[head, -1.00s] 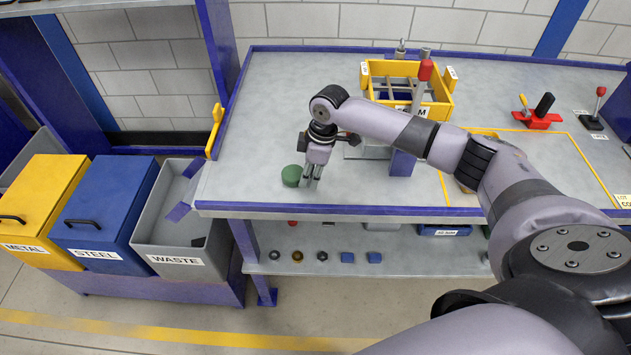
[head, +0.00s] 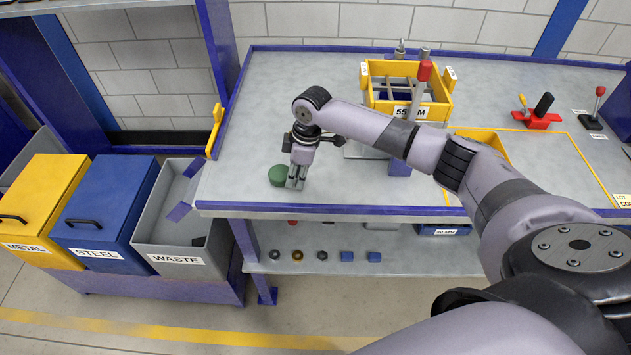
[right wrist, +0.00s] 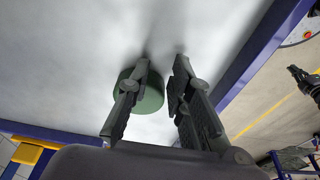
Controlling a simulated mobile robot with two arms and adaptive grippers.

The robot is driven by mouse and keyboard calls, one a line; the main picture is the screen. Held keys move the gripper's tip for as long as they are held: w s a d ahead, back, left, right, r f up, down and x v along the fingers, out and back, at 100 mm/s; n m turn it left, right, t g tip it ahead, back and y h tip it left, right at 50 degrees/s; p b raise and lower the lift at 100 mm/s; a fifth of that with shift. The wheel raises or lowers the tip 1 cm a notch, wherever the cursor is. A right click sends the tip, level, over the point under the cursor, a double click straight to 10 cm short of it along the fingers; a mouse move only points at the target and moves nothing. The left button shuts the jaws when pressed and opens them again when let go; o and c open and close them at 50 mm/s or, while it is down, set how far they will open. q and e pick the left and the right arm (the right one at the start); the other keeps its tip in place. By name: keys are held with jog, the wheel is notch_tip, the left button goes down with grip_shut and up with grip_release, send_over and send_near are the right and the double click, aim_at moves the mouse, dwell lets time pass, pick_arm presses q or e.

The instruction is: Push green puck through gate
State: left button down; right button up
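The green puck (head: 277,176) lies on the grey bench top near its front edge, left of my right gripper (head: 295,183). My right gripper points down beside the puck, its fingers at the puck's right side. In the right wrist view, the puck (right wrist: 153,99) is partly hidden by the left finger of the gripper (right wrist: 163,62). A gap shows between the fingertips, with nothing gripped. Whether a finger touches the puck is unclear. A yellow upright piece (head: 215,131) stands at the bench's left edge; I cannot tell whether it belongs to the gate. My left gripper is out of view.
A blue rim (head: 330,208) runs along the bench front. A grey waste bin (head: 170,262), a blue steel bin (head: 108,215) and a yellow metal bin (head: 42,205) stand left. A yellow frame (head: 440,108) is behind my right arm. The bench left of the puck is clear.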

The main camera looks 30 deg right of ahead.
aim_at(277, 177)
jog(key=shift+w+a, duration=0.35)
jog(key=shift+a, duration=0.2)
jog(key=shift+w+a, duration=0.3)
jog(key=shift+a, duration=0.25)
jog(key=shift+w+a, duration=0.5)
jog(key=shift+a, duration=0.4)
jog(key=shift+w+a+b, duration=0.2)
jog(key=shift+w+a, duration=0.35)
jog(key=shift+a, duration=0.3)
jog(key=shift+w+a+b, duration=0.15)
jog(key=shift+w+a, duration=0.35)
jog(key=shift+a, duration=0.35)
jog(key=shift+w+a+f+b, duration=0.1)
jog(key=shift+w+a+b, duration=0.4)
jog(key=shift+a, duration=0.4)
jog(key=shift+w+a+b, duration=0.4)
jog(key=shift+w+a, duration=0.15)
jog(key=shift+a, duration=0.25)
jog(key=shift+w+a+b, duration=0.35)
jog(key=shift+w+a, duration=0.15)
jog(key=shift+a, duration=0.3)
